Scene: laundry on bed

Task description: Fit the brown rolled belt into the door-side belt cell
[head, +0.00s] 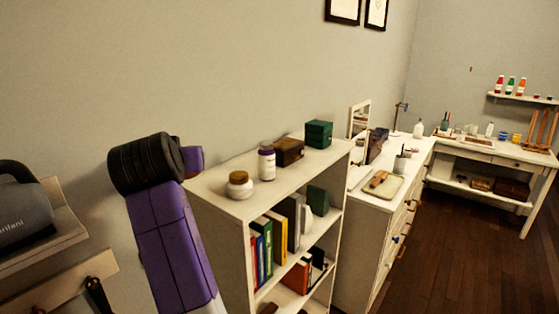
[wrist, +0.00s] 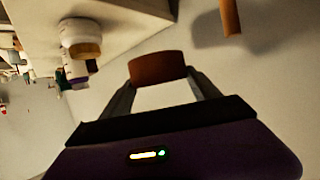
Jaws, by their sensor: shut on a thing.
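In the wrist view my gripper (wrist: 160,80) is shut on the brown rolled belt (wrist: 158,67), a short reddish-brown roll held between the fingertips. It is in the air, close to a pale wall and beside the edge of a white shelf top. My gripper and the belt do not show in the head view, where only my purple and black arm stands in front of the shelf's left side. I cannot make out the door-side belt cell in either view.
A white bookshelf (head: 222,204) bears a jar (head: 240,185), a bottle (head: 267,162), a brown box (head: 289,151) and a green box (head: 318,134). A white dresser (head: 362,220) stands beyond it. A wall shelf (head: 50,232) is at left. Wooden floor (head: 455,265) is clear at right.

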